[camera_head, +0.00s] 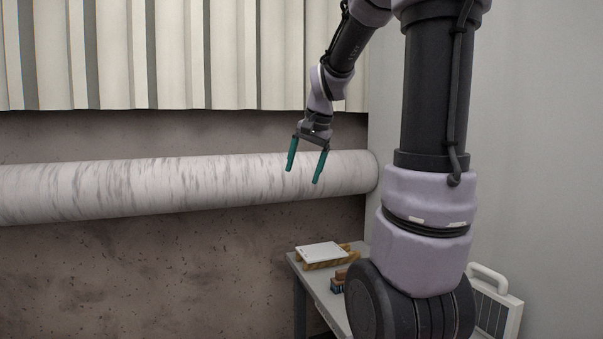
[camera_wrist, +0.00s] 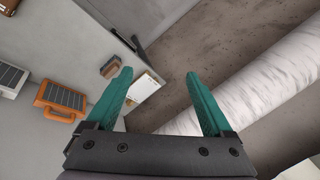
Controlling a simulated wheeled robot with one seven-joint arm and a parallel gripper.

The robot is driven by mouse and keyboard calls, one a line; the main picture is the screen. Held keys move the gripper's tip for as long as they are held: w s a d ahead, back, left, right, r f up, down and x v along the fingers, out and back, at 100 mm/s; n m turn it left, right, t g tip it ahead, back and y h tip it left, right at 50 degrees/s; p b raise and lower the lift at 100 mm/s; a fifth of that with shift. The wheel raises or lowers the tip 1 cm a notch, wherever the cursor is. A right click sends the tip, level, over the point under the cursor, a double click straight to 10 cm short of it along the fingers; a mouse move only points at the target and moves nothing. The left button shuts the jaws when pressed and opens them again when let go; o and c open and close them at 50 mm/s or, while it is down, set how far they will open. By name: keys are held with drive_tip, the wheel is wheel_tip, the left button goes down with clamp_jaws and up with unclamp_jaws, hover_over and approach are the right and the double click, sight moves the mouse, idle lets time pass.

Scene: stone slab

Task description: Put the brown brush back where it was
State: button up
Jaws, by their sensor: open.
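What looks like the brown brush (camera_head: 341,275) lies on the grey table (camera_head: 325,296), partly hidden by my arm in the head view. In the wrist view, a small block with a brown top and grey side, probably the brush (camera_wrist: 110,66), lies left of my left fingertip. My gripper (camera_head: 303,176) has two teal fingers spread apart with nothing between them. In the wrist view my gripper (camera_wrist: 158,74) is also open and empty.
A white flat slab (camera_head: 320,252) rests on brown pieces at the table's far end; the slab (camera_wrist: 146,84) also shows beside the left finger. An orange panelled device (camera_wrist: 60,100) and a white panelled one (camera_wrist: 10,78) lie left. A thick pale pipe (camera_head: 180,184) crosses the wall.

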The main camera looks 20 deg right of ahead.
drive_tip(key=s+a+r+n+t, duration=0.1)
drive_tip(key=s+a, duration=0.3)
drive_tip(key=s, duration=0.4)
drive_tip(key=s+a+n+t, duration=0.1)
drive_tip(key=s+a+n, duration=0.3)
drive_tip(key=s, duration=0.5)
drive_tip(key=shift+r+t+y, duration=0.3)
drive_tip(key=shift+r+y, duration=0.1)
